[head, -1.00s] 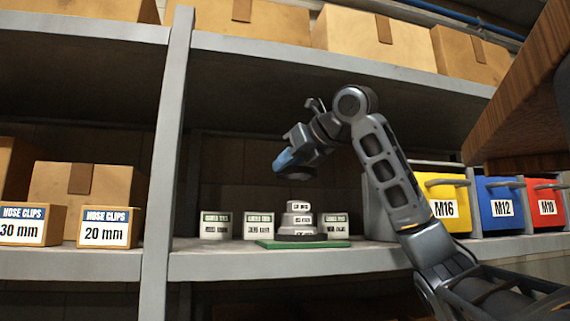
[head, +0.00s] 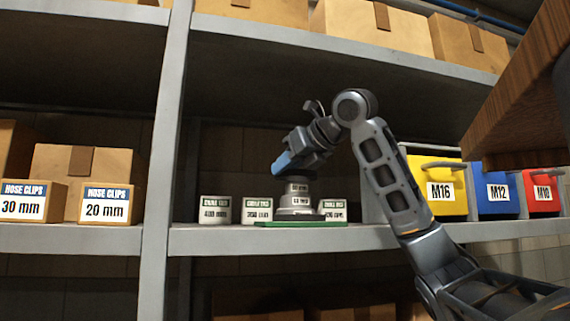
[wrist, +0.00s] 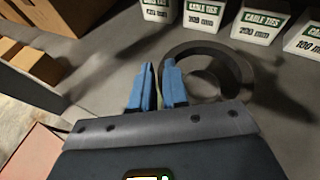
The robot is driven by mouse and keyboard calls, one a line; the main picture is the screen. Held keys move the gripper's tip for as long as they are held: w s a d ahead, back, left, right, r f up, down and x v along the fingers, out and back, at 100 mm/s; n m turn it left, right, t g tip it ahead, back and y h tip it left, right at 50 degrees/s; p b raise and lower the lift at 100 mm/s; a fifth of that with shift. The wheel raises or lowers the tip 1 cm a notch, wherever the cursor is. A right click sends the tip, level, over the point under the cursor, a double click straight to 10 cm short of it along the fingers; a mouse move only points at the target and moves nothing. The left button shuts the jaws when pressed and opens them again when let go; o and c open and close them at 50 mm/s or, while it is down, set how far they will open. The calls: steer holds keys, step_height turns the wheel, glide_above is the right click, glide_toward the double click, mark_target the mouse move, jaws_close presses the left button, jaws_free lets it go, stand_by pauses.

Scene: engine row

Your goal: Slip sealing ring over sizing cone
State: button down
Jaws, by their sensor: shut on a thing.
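The sizing cone (head: 296,201) is a pale grey stepped cone with labelled tiers, upright on a green mat (head: 325,223) on the middle shelf. My gripper (head: 282,167) is just above and left of the cone's top, its blue fingers pointing down. It is shut on the dark sealing ring (head: 303,178), which is at the cone's top in the head view. In the wrist view the fingers (wrist: 158,82) are at the left edge of the ring (wrist: 238,65), with a grey round surface visible through its opening. I cannot tell whether the ring is around the tip or just above it.
Small cable-tie boxes (head: 257,210) stand left of and behind the cone, one close on its right (head: 333,210). A shelf post (head: 163,150) is at left, and an upper shelf (head: 330,45) is overhead. Yellow (head: 440,190), blue and red bins stand right.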

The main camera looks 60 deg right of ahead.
steer(key=shift+f, duration=0.25)
steer(key=c, duration=1.1)
jaws_free()
steer(key=shift+o, duration=0.2)
steer(key=shift+s, duration=0.1)
steer(key=b+v, duration=0.1)
steer(key=v, duration=0.6)
steer(key=shift+s+a+r+b, duration=0.15)
steer(key=shift+s+r+b, duration=0.05)
steer(key=shift+s+b, duration=0.15)
